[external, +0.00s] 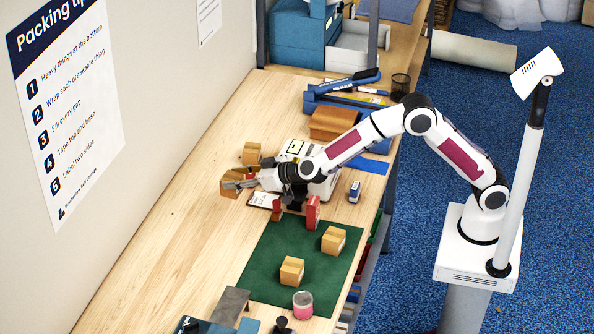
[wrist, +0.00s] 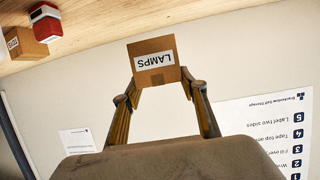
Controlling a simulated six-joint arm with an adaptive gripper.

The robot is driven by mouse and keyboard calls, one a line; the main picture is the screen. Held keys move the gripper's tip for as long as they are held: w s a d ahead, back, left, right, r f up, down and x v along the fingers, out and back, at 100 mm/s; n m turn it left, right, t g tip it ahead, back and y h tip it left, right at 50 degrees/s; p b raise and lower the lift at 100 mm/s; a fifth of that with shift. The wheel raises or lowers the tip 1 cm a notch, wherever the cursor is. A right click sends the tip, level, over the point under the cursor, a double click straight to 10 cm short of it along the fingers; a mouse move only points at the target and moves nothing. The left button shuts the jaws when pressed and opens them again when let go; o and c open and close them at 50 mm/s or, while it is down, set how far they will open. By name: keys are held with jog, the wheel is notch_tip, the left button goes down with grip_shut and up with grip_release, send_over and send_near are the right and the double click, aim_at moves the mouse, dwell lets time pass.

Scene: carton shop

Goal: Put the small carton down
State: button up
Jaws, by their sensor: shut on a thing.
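A small brown carton (wrist: 154,76) with a white label reading LAMPS is between my fingertips in the wrist view, which shows the scene upside down. My gripper (wrist: 159,84) is shut on its sides. In the external view, my gripper (external: 240,184) reaches left over the wooden bench and holds the carton (external: 229,186) near the wall side. The carton looks slightly tilted there. I cannot tell how much gap there is between its base and the bench.
Another carton (external: 251,153) stands just behind the held one. Two cartons, a left one (external: 292,271) and a right one (external: 334,240), stand on the green mat (external: 262,262). A red object (external: 313,210) stands at the mat's back edge. Bare bench (external: 165,255) lies left of the mat.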

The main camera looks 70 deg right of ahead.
jog(key=s+a+n+y, duration=0.1)
jog(key=s+a, duration=0.3)
jog(key=a, duration=0.1)
send_over(284, 247)
jog(key=shift+f, duration=0.65)
notch_tip(284, 247, down, 6)
jog(key=shift+f, duration=0.15)
dwell(0.3)
jog(key=shift+f, duration=1.9)
